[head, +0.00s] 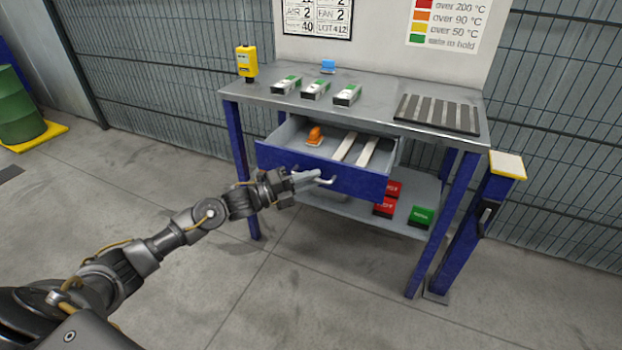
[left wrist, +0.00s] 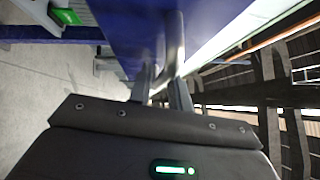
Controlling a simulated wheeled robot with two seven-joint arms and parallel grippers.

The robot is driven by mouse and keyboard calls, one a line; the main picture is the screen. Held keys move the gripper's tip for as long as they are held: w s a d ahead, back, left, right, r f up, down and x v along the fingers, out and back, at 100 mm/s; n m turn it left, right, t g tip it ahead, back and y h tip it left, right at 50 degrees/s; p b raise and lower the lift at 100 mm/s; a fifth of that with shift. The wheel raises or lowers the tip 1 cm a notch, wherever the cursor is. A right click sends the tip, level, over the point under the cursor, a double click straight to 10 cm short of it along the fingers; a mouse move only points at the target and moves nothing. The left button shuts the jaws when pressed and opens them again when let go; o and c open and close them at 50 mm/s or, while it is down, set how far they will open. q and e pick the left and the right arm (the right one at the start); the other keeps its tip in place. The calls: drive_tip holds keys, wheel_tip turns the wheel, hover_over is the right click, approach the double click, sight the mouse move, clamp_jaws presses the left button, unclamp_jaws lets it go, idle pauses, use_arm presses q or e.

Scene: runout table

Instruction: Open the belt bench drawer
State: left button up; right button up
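The belt bench (head: 375,88) has a blue-fronted drawer (head: 352,181) that stands pulled out, showing its grey inside. An orange object (head: 315,136) and two pale strips (head: 355,149) lie in it. A light bar handle (head: 326,181) is on the drawer front. My left gripper (head: 306,179) is at this handle. In the left wrist view the two fingers (left wrist: 162,92) lie on either side of the handle bar (left wrist: 174,40) and look closed on it, against the blue drawer front (left wrist: 130,30). My right gripper is not in view.
Green-and-white devices (head: 316,89), a yellow meter (head: 247,63) and a slatted dark mat (head: 437,113) are on the bench top. Red boxes (head: 384,207) and a green box (head: 422,216) are on the lower shelf. A blue post (head: 470,230) stands at right. The floor in front is clear.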

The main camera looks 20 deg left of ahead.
use_arm(q)
drive_tip(key=v, duration=1)
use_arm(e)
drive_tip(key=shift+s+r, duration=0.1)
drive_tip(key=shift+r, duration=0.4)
use_arm(q)
drive_tip(key=shift+s+a, duration=0.1)
drive_tip(key=shift+s, duration=0.05)
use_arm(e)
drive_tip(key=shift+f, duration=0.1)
